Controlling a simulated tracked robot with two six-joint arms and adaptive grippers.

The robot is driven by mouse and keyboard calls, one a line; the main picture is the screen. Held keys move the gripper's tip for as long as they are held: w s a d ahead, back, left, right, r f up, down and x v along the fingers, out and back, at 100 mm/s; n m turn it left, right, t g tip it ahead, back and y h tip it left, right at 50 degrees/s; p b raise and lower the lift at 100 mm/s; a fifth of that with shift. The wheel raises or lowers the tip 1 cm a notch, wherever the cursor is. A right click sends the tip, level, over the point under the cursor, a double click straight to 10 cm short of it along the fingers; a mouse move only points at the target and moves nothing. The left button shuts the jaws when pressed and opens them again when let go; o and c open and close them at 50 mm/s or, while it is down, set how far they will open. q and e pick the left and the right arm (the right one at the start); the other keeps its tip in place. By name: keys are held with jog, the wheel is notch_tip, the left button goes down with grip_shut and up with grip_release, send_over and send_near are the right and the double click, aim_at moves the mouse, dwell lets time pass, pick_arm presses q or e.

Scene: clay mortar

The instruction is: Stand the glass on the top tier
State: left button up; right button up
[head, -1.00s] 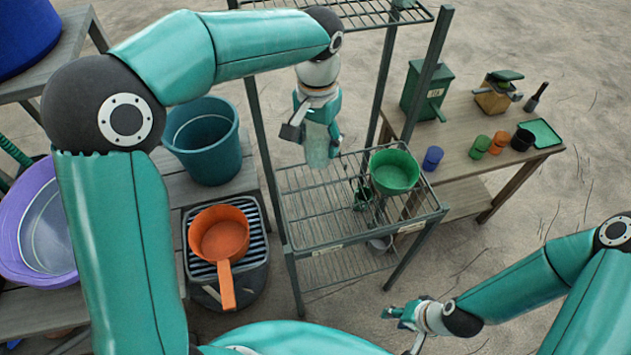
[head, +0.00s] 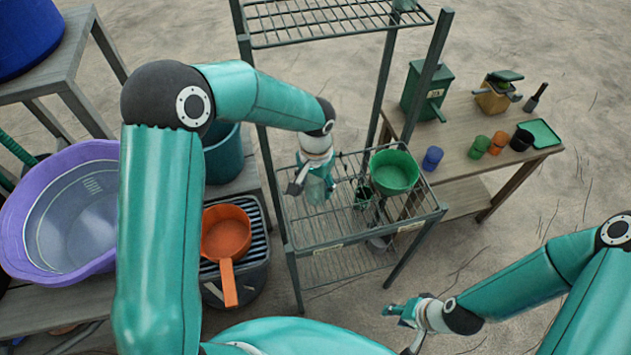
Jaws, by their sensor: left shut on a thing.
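A dark metal rack has a wire top tier (head: 330,22) and a wire middle tier (head: 325,232) below it. My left gripper (head: 312,190) points down over the left back part of the middle tier, below the top tier in the picture. It is shut on a pale, see-through glass (head: 317,192), partly hidden by the gripper. I cannot tell whether the glass touches the wires. My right gripper (head: 396,310) is low, in front of the rack and to its right, away from the glass. Its fingers are too small to judge.
A green bowl (head: 394,171) sits at the middle tier's right. A table at right holds a green box (head: 427,90) and several cups. An orange pan (head: 226,232), a teal bucket (head: 222,155) and a purple tub (head: 75,215) stand left.

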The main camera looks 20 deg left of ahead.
pick_arm(q)
jog(key=o, duration=1.3)
jog(key=shift+r, duration=0.1)
